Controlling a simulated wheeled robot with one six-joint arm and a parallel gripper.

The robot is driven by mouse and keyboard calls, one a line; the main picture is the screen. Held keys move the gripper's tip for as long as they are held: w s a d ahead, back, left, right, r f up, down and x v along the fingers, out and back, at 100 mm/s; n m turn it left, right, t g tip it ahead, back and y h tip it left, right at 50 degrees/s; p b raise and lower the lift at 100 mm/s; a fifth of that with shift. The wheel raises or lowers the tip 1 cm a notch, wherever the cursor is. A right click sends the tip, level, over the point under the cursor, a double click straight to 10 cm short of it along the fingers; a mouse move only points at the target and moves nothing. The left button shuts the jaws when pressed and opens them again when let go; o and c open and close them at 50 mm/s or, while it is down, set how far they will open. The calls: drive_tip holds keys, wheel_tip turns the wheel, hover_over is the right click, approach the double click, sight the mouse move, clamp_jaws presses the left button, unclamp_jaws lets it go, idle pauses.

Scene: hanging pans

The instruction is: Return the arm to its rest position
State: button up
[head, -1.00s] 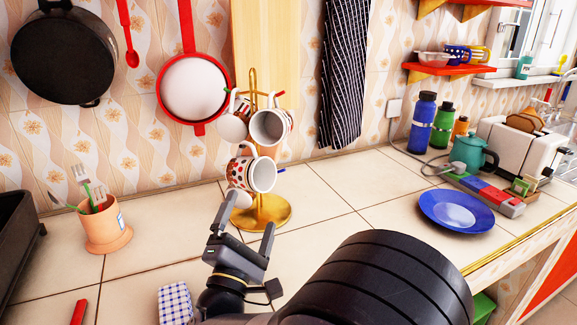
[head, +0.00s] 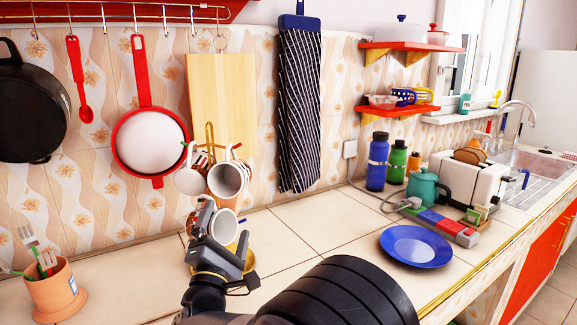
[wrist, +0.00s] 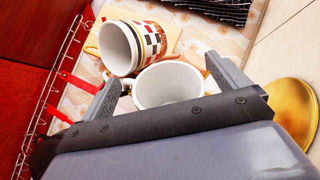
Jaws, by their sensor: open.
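My gripper (head: 226,224) is open, with its fingers in front of the lower part of the gold mug stand (head: 210,140) in the head view. In the wrist view my gripper (wrist: 162,78) has its fingers apart, and a white mug (wrist: 170,86) shows between and beyond them. I cannot tell whether they touch it. A checkered mug (wrist: 122,48) shows above it. In the head view two mugs hang high on the stand, one at left (head: 190,181) and one at right (head: 227,180). A lower mug (head: 224,224) is partly hidden by my gripper.
A blue plate (head: 416,246), a teal teapot (head: 425,187), a toaster (head: 470,180) and several bottles stand on the counter at right. A utensil pot (head: 55,292) is at left. Pans and a striped cloth (head: 300,115) hang on the wall. The counter between stand and plate is mostly clear.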

drive_tip(key=shift+s+r, duration=0.15)
drive_tip(key=shift+s, duration=0.15)
